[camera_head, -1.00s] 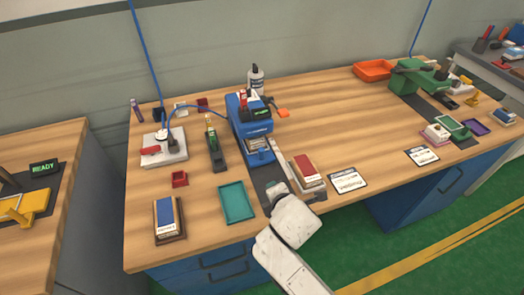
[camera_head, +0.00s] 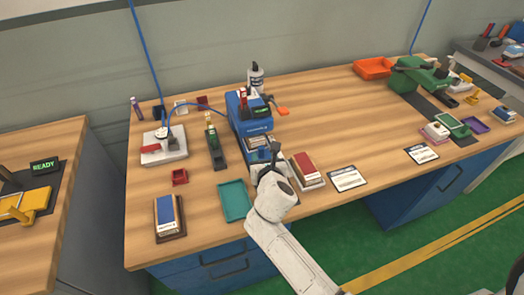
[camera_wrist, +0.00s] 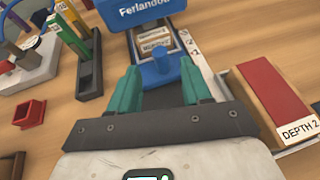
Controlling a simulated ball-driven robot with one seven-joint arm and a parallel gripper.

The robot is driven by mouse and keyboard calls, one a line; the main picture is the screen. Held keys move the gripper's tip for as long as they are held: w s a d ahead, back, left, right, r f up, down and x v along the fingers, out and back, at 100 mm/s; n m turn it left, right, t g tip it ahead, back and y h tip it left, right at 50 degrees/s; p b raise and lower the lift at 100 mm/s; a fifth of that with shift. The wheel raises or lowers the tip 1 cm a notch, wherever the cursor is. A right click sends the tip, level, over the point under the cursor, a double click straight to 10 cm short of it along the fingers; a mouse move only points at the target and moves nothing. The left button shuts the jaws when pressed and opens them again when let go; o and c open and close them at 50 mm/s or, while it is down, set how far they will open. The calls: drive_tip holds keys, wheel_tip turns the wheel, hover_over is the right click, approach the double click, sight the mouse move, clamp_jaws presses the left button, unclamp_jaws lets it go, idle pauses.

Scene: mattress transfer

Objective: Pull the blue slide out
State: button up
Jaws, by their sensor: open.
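The blue machine (camera_head: 249,116) stands at the back middle of the wooden table. In the head view my gripper (camera_head: 272,158) hides most of the slide.
A red-topped block (camera_wrist: 270,90) labelled DEPTH 2 lies close to the right of my gripper. A teal tray (camera_head: 236,201), a small red box (camera_head: 180,177) and a green-black tool (camera_head: 214,145) lie to the left. A white card (camera_head: 347,178) lies right.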

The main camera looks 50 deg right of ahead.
sight(262, 150)
drive_tip(key=shift+x, duration=2.65)
drive_tip(key=shift+f, duration=0.1)
drive_tip(key=shift+c, duration=0.3)
drive_tip(key=shift+s, duration=0.1)
clamp_jaws()
